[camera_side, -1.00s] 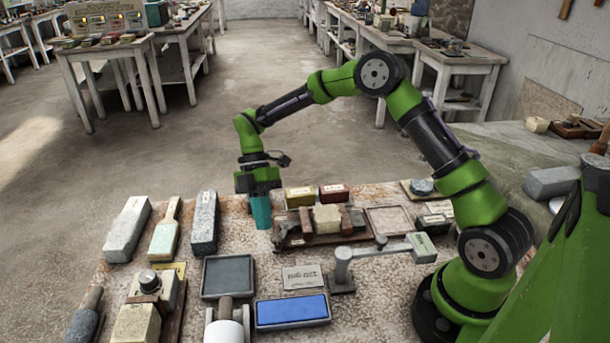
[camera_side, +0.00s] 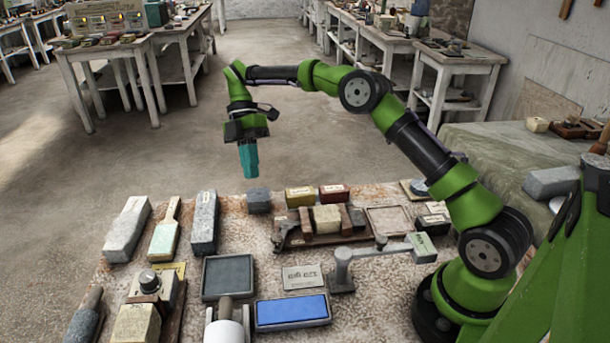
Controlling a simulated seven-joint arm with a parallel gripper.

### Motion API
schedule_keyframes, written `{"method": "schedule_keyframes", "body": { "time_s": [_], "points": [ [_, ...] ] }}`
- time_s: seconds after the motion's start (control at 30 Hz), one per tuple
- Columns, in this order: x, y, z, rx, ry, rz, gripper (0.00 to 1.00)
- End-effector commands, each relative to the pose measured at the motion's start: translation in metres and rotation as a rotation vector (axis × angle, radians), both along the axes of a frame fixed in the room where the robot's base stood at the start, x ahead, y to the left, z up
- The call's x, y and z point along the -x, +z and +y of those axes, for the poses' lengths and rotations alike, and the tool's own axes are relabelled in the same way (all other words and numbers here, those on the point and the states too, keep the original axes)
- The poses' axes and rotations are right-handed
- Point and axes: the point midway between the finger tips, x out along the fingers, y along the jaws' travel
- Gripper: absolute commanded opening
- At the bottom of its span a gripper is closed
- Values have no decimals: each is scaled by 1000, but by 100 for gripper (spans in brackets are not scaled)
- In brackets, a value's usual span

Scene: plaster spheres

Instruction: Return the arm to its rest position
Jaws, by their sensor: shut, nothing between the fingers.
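My gripper (camera_side: 249,172) has teal fingers and points down. It is shut and empty, raised in the air above the far edge of the speckled worktable (camera_side: 235,321). A dark grey block (camera_side: 259,201) stands on the table below it, apart from the fingertips. My green and black arm reaches from the base at the right up and across to the left.
Below are grey stone blocks (camera_side: 125,229), a blue pad (camera_side: 292,311), a dark square tray (camera_side: 228,278), a wooden fixture with a pale block (camera_side: 326,218) and a metal post bracket (camera_side: 343,270). Several white tables stand behind. The air around the gripper is clear.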

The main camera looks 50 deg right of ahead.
Motion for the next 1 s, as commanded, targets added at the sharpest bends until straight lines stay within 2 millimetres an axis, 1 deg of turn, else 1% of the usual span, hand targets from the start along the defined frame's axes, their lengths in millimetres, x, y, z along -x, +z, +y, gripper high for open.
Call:
{"method": "schedule_keyframes", "body": {
  "time_s": [0.17,0.27,0.33,0.37,0.4,0.47,0.5,0.57,0.67,0.73,0.87,1.0],
  "points": [
    [0,0,0,3,-5,2,0],
    [-1,-2,-1,37,-53,14,0],
    [-4,-7,-3,87,-122,21,0],
    [-4,-13,-3,114,-159,34,0],
    [-2,-23,-3,157,-214,58,0],
    [3,-27,-2,232,-312,75,0],
    [8,-26,-1,284,-382,75,0],
    [16,-20,1,357,-497,67,0],
    [33,-4,5,459,-710,36,0],
    [48,10,6,509,-874,7,0],
    [79,33,7,542,-1174,-41,0],
    [116,54,6,504,-1480,-76,0]
  ]
}}
